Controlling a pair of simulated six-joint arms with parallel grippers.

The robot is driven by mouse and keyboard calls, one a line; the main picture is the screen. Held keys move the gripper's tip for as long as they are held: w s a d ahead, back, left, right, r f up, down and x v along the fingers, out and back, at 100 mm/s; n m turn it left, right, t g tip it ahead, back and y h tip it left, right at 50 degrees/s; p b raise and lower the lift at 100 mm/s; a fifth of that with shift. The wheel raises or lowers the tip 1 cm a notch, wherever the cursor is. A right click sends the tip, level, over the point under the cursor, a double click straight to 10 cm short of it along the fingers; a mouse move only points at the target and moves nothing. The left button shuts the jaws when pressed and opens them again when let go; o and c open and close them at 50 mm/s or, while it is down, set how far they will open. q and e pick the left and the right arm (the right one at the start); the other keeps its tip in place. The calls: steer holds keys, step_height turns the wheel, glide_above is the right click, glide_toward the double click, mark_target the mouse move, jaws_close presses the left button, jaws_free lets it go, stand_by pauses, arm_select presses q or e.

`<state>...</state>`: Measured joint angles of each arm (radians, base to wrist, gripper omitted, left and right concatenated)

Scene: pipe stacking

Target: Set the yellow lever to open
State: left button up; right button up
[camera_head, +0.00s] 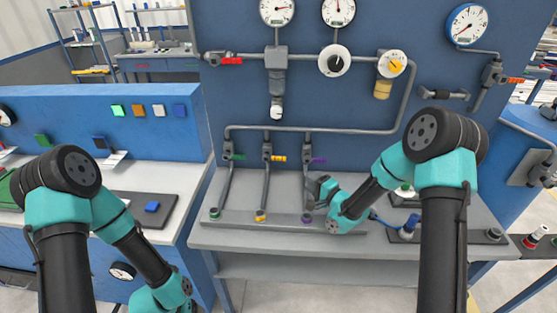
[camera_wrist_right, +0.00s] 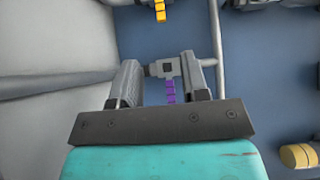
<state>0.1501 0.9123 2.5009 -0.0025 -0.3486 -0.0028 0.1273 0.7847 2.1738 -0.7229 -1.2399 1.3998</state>
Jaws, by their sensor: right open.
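The yellow lever (camera_head: 279,158) sticks out sideways to the right from the middle valve on the back panel, crosswise to its vertical pipe. It also shows at the top edge of the right wrist view (camera_wrist_right: 160,11). My right gripper (camera_head: 317,190) is open, in front of the right-hand pipe and below the purple lever (camera_head: 319,160), to the right of the yellow lever. In the right wrist view the purple lever (camera_wrist_right: 171,90) appears between the open fingers; I cannot tell whether they touch it. My left arm is low at the left, its gripper out of view.
A green lever (camera_head: 237,157) sits on the left valve. A horizontal pipe (camera_head: 320,130) runs above the three valves. Gauges (camera_head: 338,12) and a yellow round knob (camera_head: 392,64) are higher up. The bench front (camera_head: 270,240) is clear.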

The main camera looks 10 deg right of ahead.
mark_target(280, 160)
steer(key=x, duration=1.7)
steer(key=shift+w+a, duration=0.15)
steer(key=shift+a, duration=0.05)
jaws_close()
